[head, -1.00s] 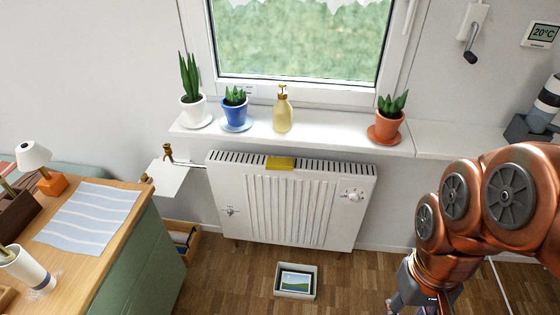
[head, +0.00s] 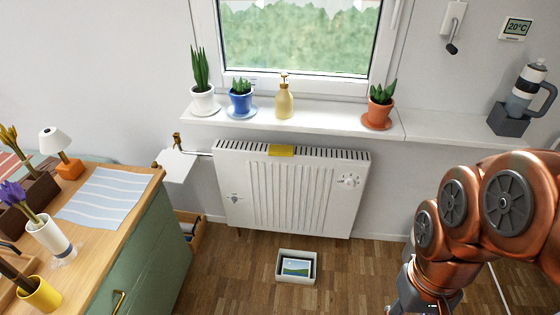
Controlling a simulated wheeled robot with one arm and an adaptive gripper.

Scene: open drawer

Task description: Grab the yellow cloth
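The yellow cloth (head: 281,151) is a small folded piece on the top grille of the white radiator (head: 290,195), left of its middle, below the window sill. My copper-coloured arm is at the lower right of the head view. My gripper (head: 412,300) hangs at the bottom edge, right of the radiator and well apart from the cloth. Only part of it shows, and its fingertips are cut off or hidden, so I cannot see whether it is open.
The window sill (head: 335,113) above holds potted plants and a yellow soap dispenser (head: 284,101). A box with a picture (head: 296,267) stands on the floor before the radiator. A green cabinet (head: 150,245) with a wooden top fills the left. Wooden floor is bare around the box.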

